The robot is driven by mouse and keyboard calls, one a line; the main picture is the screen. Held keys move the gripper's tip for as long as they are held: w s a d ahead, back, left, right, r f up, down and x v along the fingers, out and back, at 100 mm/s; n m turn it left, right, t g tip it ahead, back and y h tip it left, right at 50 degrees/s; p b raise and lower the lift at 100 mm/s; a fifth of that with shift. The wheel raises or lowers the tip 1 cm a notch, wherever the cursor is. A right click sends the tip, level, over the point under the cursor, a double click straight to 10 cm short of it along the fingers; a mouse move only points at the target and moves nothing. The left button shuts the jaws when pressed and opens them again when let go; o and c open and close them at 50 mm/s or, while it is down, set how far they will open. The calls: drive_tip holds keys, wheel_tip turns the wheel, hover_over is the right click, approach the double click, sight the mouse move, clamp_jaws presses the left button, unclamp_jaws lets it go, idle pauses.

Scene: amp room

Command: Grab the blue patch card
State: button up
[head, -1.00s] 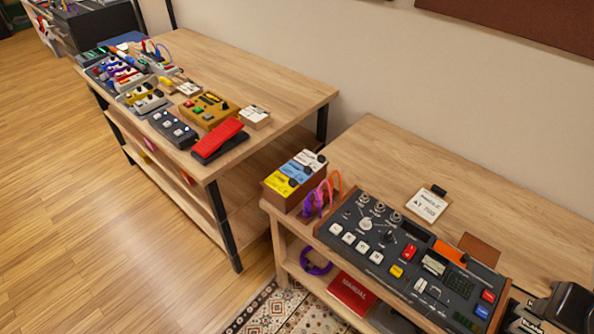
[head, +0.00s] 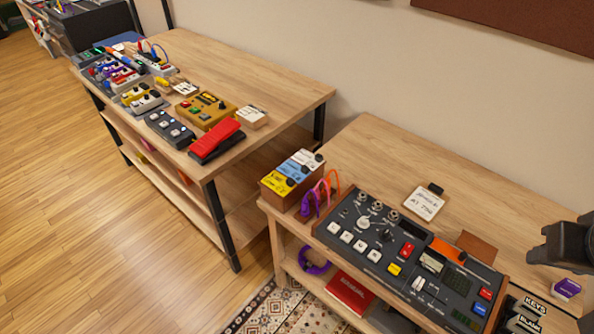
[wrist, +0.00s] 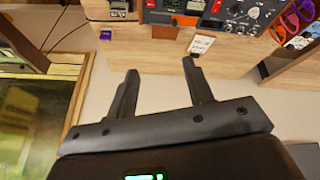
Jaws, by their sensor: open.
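A wooden box (head: 271,192) at the left end of the near table holds yellow, blue and white cards with dark knobs. The blue card (head: 290,171) is in the middle, between the yellow card (head: 279,184) and the white card (head: 303,158). The box's cards also show small at the right edge of the wrist view, with the blue card (wrist: 298,42) hard to make out. My gripper (wrist: 160,66) is open and empty in the wrist view. In the head view it shows partly at the right edge, above the table's far right end, well away from the cards.
Purple and orange cables (head: 320,194) stand in a holder right beside the card box. A large console (head: 380,245) fills the table's front, with a white note card (head: 424,204) behind it. A purple box (head: 567,288) sits at right. Another table (head: 270,85) holds several pedals.

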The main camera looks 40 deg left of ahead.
drive_tip(key=w+a+r+n+g, duration=0.1)
drive_tip(key=w+a+r+n, duration=0.2)
drive_tip(key=w+a+n, duration=0.7)
drive_tip(key=w+a+f+n+g, duration=0.1)
drive_tip(key=w+a+n, duration=0.3)
drive_tip(key=a, duration=0.5)
drive_tip(key=w+a+f+n+g, duration=0.1)
drive_tip(key=w+a+f+n, duration=0.15)
drive_tip(key=w+a, duration=0.4)
drive_tip(key=n+g, duration=0.2)
drive_tip(key=n, duration=1.3)
hover_over(306, 167)
drive_tip(key=f, duration=1.6)
drive_tip(key=a+f, duration=0.1)
drive_tip(key=f, duration=0.7)
drive_tip(key=shift+w, duration=0.35)
drive_tip(key=shift+s+d+f, duration=0.1)
drive_tip(key=shift+d+f, duration=0.05)
drive_tip(key=shift+f, duration=0.7)
drive_tip(key=shift+s+d+f, duration=0.15)
drive_tip(key=shift+f, duration=0.75)
drive_tip(key=shift+s+d+f, duration=0.1)
drive_tip(key=shift+d+f, duration=0.05)
drive_tip(key=shift+f, duration=0.7)
drive_tip(key=shift+c, duration=0.4)
